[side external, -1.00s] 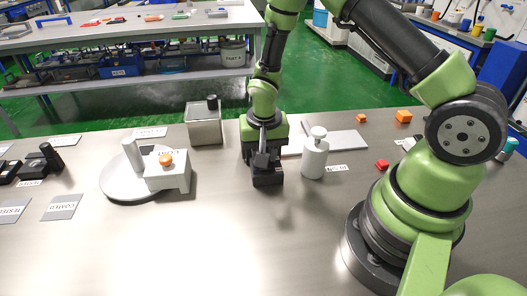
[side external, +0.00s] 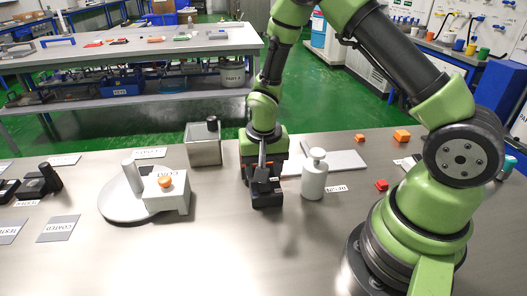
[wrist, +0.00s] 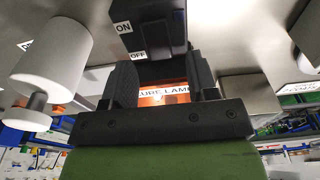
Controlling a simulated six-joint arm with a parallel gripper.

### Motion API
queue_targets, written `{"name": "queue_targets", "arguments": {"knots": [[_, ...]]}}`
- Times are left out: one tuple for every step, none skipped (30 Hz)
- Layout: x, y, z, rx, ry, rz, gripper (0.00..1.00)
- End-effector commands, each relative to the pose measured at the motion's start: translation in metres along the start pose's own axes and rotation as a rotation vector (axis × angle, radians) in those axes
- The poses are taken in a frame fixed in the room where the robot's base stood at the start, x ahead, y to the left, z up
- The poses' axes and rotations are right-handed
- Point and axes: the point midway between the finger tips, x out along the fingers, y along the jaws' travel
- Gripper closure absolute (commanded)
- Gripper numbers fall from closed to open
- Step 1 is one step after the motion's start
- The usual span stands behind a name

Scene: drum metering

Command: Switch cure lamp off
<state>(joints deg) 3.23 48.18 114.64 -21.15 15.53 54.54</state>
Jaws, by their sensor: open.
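The cure lamp's black switch box (side external: 267,199) stands on the metal bench, directly below and in front of my gripper (side external: 264,168). In the wrist view the switch box (wrist: 152,27) carries ON and OFF labels, and its end shows between my gripper's fingers (wrist: 163,78). The fingers are apart with nothing clearly held; contact with the switch cannot be told. A CURE LAMP label (wrist: 165,92) and an orange-lit patch (wrist: 150,99) show between the fingers. The lever's position is not clear.
A white bottle (side external: 314,180) stands close to the right of the gripper. Orange and red blocks are at the right.

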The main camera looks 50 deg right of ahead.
Motion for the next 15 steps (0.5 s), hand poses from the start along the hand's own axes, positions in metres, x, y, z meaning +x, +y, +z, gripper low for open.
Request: {"name": "queue_targets", "arguments": {"knots": [[-0.011,-0.001,0.000,0.001,0.004,-0.005,0.47],[-0.017,-0.001,-0.001,0.001,0.006,-0.006,0.47],[-0.025,-0.001,-0.001,0.002,0.005,-0.005,0.47],[-0.030,-0.001,-0.001,0.001,0.005,-0.005,0.47],[-0.036,-0.001,-0.001,0.001,0.004,-0.006,0.47],[-0.044,-0.001,-0.001,0.001,0.005,-0.006,0.47],[-0.049,-0.001,-0.001,0.002,0.004,-0.005,0.47],[-0.054,-0.001,-0.001,0.001,0.004,-0.005,0.47],[-0.060,0.000,0.000,0.001,0.003,-0.005,0.47],[-0.064,0.000,0.000,0.001,0.003,-0.004,0.47],[-0.068,-0.001,-0.001,0.001,0.003,-0.004,0.47],[-0.072,0.000,0.000,0.002,0.002,-0.003,0.47],[-0.074,0.000,0.000,0.001,0.002,-0.003,0.47],[-0.076,0.000,0.000,0.001,0.001,-0.003,0.47],[-0.078,0.000,0.000,0.001,0.001,-0.002,0.47]]}}
